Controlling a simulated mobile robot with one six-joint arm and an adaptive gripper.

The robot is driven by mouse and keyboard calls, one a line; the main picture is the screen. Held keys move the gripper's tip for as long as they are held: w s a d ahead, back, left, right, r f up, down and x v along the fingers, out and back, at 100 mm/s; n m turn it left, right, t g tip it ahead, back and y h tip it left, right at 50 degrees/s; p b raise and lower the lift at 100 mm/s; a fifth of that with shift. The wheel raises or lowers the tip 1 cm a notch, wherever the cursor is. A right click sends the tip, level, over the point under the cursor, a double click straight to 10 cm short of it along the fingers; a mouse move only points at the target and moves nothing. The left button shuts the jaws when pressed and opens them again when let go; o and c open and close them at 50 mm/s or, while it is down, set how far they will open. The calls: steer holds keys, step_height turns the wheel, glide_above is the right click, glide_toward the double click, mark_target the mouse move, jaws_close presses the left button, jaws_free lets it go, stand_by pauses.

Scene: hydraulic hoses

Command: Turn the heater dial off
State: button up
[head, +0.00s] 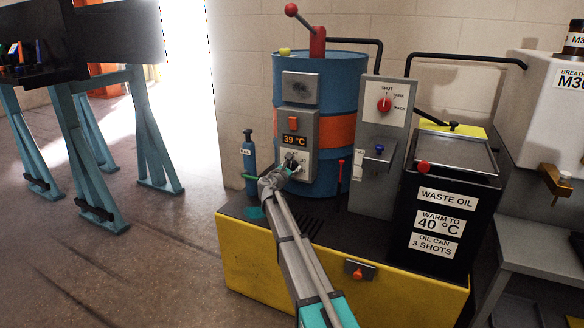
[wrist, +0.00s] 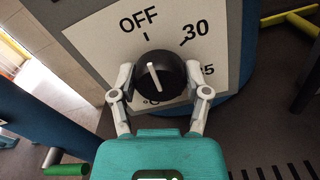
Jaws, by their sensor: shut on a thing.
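The heater dial is a round black knob (wrist: 160,77) with a white pointer line, on a white plate marked OFF, 30 and other figures. In the wrist view the pointer points up and slightly left, close to the OFF mark (wrist: 146,36). My gripper (wrist: 160,82) is shut on the dial, one finger at its left side and one at its right. In the head view my gripper (head: 284,170) reaches the grey heater panel (head: 312,132) on the blue drum (head: 345,85), and largely hides the dial. The display (head: 291,141) above it reads 39 °C.
A panel with a red knob (head: 384,104) and a black waste oil box (head: 440,225) stand right of the drum. A small blue bottle (head: 249,155) stands at its left. All are on a yellow base (head: 240,255).

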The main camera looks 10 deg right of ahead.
steer(key=shift+w+n, duration=0.1)
steer(key=shift+n, duration=0.5)
steer(key=o, duration=1.1)
steer(key=shift+s+a, duration=0.1)
steer(key=shift+s, duration=0.1)
steer(key=v, duration=1.1)
steer(key=shift+s+a, duration=0.25)
